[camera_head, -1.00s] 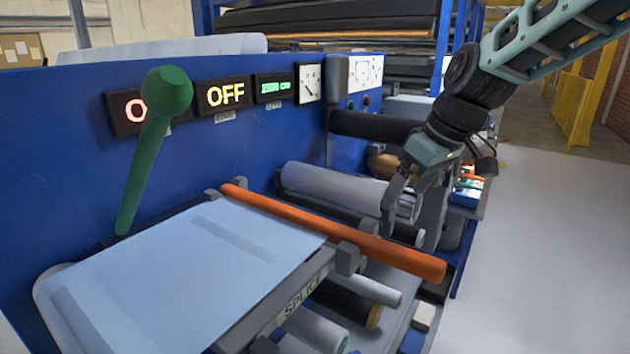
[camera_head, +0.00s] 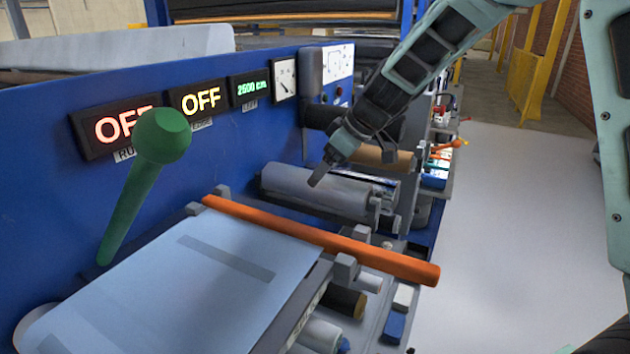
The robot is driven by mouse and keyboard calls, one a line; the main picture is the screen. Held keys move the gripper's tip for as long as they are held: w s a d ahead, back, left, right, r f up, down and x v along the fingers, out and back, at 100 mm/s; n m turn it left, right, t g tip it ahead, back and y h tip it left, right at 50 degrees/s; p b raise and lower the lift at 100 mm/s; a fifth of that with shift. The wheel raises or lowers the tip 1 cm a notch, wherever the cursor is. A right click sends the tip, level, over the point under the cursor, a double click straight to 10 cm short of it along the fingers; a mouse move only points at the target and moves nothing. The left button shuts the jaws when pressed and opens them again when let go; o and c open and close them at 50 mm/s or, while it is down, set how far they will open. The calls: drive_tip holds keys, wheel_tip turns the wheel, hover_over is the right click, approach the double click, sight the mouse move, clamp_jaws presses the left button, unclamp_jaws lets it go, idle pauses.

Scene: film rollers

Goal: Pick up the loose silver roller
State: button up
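A large pale silver-grey roller (camera_head: 290,186) lies behind the orange bar in the head view. Its right end is near a dark bracket, and a shinier silver surface (camera_head: 386,184) shows just behind that end. Smaller pale rollers (camera_head: 320,334) lie under the splice table, partly hidden. I cannot tell which roller is the loose one. My gripper (camera_head: 317,182) points down and left, its tip overlapping the upper side of the large roller in the picture. Whether it touches is unclear. The finger gap is not visible, and I see nothing held.
An orange bar (camera_head: 330,241) crosses the far edge of the pale splice table (camera_head: 150,300). A green-knobbed lever (camera_head: 150,160) stands at left before the blue panel (camera_head: 50,190). A dark roller and a brown roller (camera_head: 385,157) lie behind. Grey floor is clear at right.

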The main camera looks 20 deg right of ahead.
drive_tip(key=shift+s+p+x, duration=0.15)
drive_tip(key=shift+p+x, duration=0.55)
drive_tip(key=shift+x, duration=0.75)
drive_tip(key=shift+s+p+x, duration=0.1)
drive_tip(key=shift+p+x, duration=0.6)
drive_tip(key=shift+x, duration=0.8)
drive_tip(key=shift+a, duration=0.15)
drive_tip(key=shift+c, duration=0.4)
drive_tip(key=c, duration=1.4)
drive_tip(key=shift+r+b, duration=0.15)
drive_tip(key=shift+b, duration=0.25)
